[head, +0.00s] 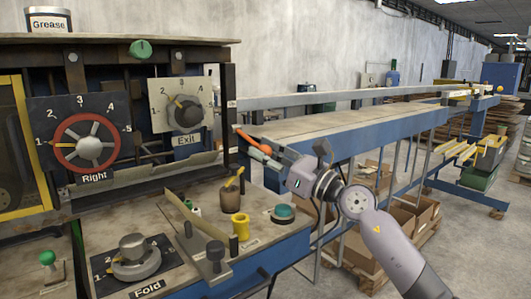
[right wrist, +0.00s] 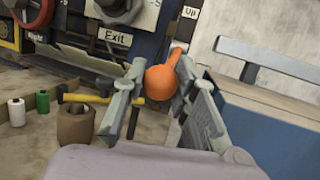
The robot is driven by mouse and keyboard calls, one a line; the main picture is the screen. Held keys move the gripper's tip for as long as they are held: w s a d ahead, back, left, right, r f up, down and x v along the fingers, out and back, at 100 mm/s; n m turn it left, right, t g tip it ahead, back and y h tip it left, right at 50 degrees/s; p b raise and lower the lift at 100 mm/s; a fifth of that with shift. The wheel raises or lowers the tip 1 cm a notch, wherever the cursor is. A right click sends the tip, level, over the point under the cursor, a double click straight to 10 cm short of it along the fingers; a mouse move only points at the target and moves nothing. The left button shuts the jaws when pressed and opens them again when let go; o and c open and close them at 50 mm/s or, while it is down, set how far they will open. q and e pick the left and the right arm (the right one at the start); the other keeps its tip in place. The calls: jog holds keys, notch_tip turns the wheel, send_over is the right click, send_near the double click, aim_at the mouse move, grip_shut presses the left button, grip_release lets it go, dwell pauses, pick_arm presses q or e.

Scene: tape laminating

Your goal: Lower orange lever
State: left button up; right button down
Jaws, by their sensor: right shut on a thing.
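The orange lever (head: 247,137) sticks out from the right end of the machine, beside the Exit dial, and slopes down toward its ball knob. My right gripper (head: 268,155) reaches it from the right and is shut on it at the knob end. In the right wrist view, the orange ball knob (right wrist: 161,83) sits between the two fingers of my right gripper (right wrist: 155,80), and the lever's arm runs up behind it. The fingers partly cover the knob in the head view. My left gripper is not in view.
The Exit dial (head: 185,112) and Right dial (head: 88,147) are on the machine's face.

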jog(key=shift+f, duration=0.25)
jog(key=c, duration=1.4)
grip_release()
jog(key=shift+w, duration=0.1)
jog(key=shift+o, duration=0.6)
jog(key=shift+r, duration=0.1)
jog(key=v, duration=1.2)
